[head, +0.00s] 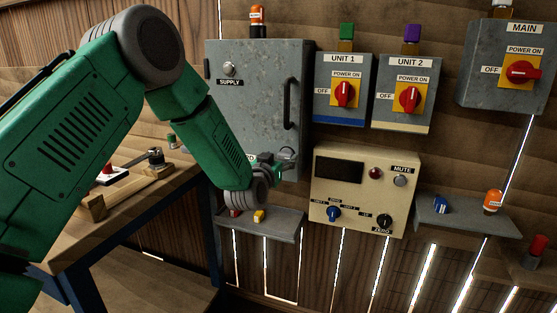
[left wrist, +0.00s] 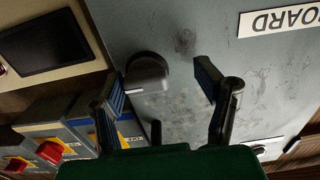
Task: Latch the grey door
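The grey door (head: 262,90) fronts the cabinet on the wall and looks closed or nearly so. It has a long black handle (head: 289,103) on its right side. My left gripper (head: 280,158) is at the door's lower right part, in front of its surface. In the left wrist view the gripper (left wrist: 160,86) is open, with its fingers apart. A dark rounded latch knob (left wrist: 148,72) on the grey door (left wrist: 200,35) shows between the fingers, nearer the left one; I cannot tell whether they touch. The gripper largely hides the knob in the head view. My right gripper is not in view.
The UNIT 1 box (head: 343,90) and UNIT 2 box (head: 402,93) hang right of the door. A beige panel (head: 365,190) is below them. A small shelf (head: 282,222) with small parts sits under the cabinet. A wooden workbench (head: 130,205) stands at left.

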